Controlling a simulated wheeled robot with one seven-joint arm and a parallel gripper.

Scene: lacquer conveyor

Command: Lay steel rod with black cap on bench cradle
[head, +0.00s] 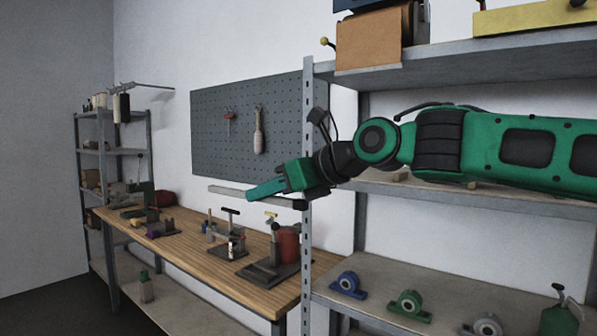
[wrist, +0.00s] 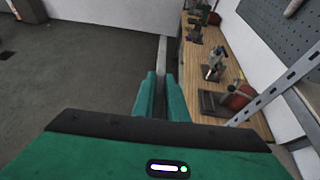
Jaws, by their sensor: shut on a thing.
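The steel rod (head: 225,191) is a long grey bar with a black cap (head: 299,204) at its right end. My gripper (head: 264,188) is shut on it, with green fingers that hide part of its middle. The rod is in the air, roughly level, in front of the pegboard and above the bench. In the wrist view, a grey strip that looks like the rod (wrist: 161,55) runs out ahead between the fingertips (wrist: 162,88); the cap is not seen there. Several dark fixtures stand on the wooden bench (head: 185,252); I cannot tell which is the cradle.
A dark fixture (head: 266,272) with a red tank stands at the bench's near end, and another (head: 226,250) is beyond it. A metal shelf post (head: 307,150) rises close beside my gripper. Blue (head: 348,285) and green (head: 409,305) bearing blocks sit on the right shelf.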

